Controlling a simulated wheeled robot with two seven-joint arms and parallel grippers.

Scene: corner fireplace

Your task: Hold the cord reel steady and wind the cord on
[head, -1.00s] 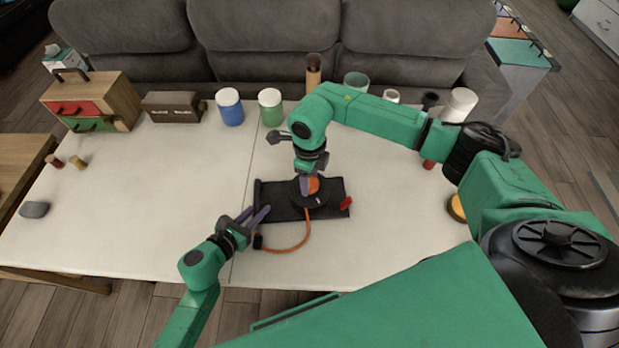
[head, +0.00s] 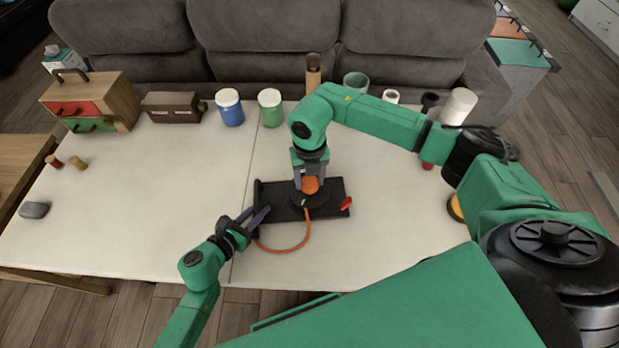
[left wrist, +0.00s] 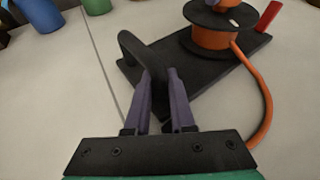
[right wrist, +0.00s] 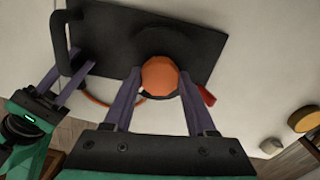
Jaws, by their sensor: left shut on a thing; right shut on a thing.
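The cord reel has a black base plate (head: 274,205) lying on the table, with an upright black handle (left wrist: 140,52) at its left end. A black-flanged drum (left wrist: 212,40) wound with orange cord stands on it, topped by an orange knob (right wrist: 160,76). Loose orange cord (head: 290,248) curves from the drum along the front toward the left end; its free end is hidden near my left gripper. My left gripper (head: 262,212) is shut on the handle. My right gripper (head: 311,181) comes down from above, shut on the knob with a finger on each side.
A red tab (head: 345,204) sits at the plate's right end. Blue (head: 230,107) and green (head: 270,107) jars, a dark box (head: 173,107) and a wooden drawer chest (head: 100,100) stand along the back. A grey stone (head: 34,210) lies far left. The left table is mostly clear.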

